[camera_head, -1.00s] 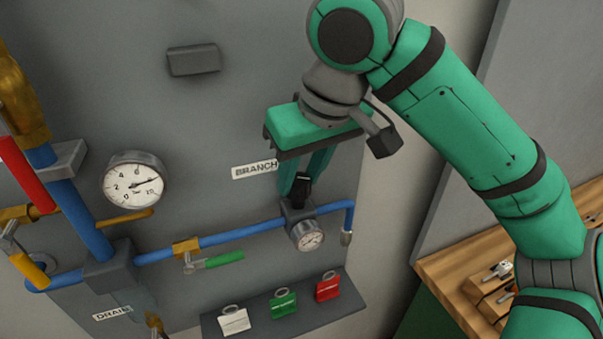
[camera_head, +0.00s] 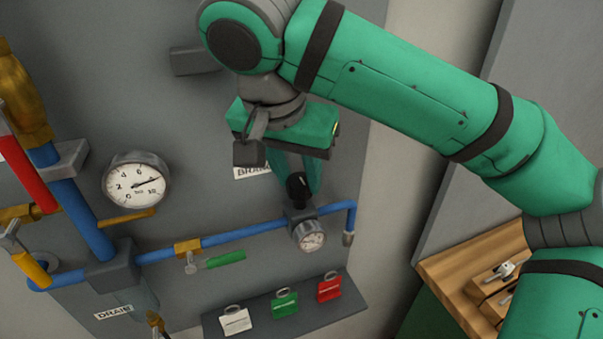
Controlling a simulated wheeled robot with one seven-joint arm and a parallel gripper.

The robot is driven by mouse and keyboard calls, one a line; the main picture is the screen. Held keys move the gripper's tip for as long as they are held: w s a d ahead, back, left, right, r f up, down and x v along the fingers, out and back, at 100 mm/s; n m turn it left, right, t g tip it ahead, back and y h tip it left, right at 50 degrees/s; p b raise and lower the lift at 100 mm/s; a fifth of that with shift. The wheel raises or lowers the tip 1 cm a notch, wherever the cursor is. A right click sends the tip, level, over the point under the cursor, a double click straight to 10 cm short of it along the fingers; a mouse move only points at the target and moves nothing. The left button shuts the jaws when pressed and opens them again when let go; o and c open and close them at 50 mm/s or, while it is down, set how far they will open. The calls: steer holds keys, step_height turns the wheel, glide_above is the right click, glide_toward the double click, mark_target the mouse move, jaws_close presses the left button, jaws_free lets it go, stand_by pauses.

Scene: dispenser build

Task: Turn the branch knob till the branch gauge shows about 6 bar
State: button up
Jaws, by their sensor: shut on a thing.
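The branch knob (camera_head: 298,186) is a small black knob on top of the regulator body (camera_head: 300,214) on the blue branch pipe. My gripper (camera_head: 300,184) reaches down from above and is shut on the knob, with one finger behind and to its right. The branch gauge (camera_head: 311,236) is a small round white dial on the front of the regulator. Its needle and numbers are too small to read surely. The BRANCH label (camera_head: 253,172) is partly hidden by my gripper.
A larger gauge (camera_head: 136,180) is at the left. White, green and red tags (camera_head: 284,302) rest on a ledge below. A wooden bench (camera_head: 470,262) stands at the right. My arm crosses the upper right.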

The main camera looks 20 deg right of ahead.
steer(key=shift+a+m+g+h, duration=0.15)
steer(key=shift+m+g+h, duration=0.2)
steer(key=shift+m, duration=0.85)
steer(key=o, duration=1)
steer(key=shift+w, duration=0.2)
steer(key=shift+o, duration=0.2)
